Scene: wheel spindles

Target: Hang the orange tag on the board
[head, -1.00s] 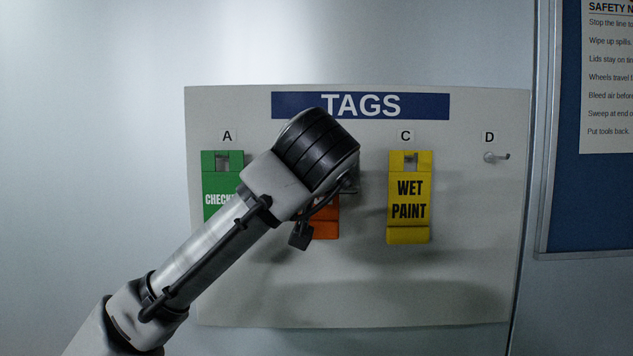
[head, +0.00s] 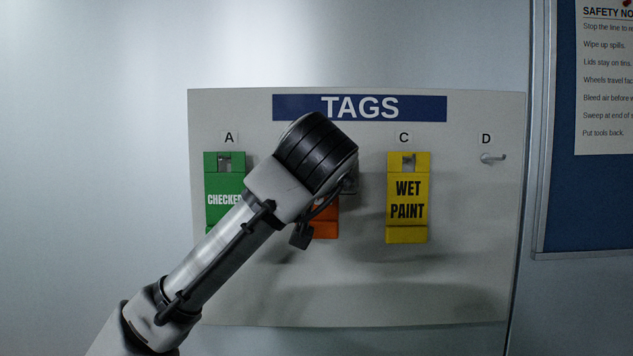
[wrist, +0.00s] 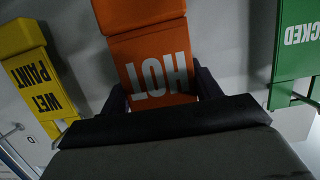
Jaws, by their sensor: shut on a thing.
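The orange tag (head: 325,218) is at the board (head: 270,300) between the green and yellow tags, mostly hidden behind my arm in the head view. In the wrist view the orange tag (wrist: 155,60) reads HOT upside down, with my gripper (wrist: 160,92) shut on it, a dark finger at each side. The tag's hook and top slot are hidden, so I cannot tell whether it is on a hook. The B label is hidden too.
A green tag (head: 222,178) hangs under A and a yellow WET PAINT tag (head: 408,220) under C, close on either side. Hook D (head: 492,159) is bare. A blue notice board (head: 590,205) stands at the right.

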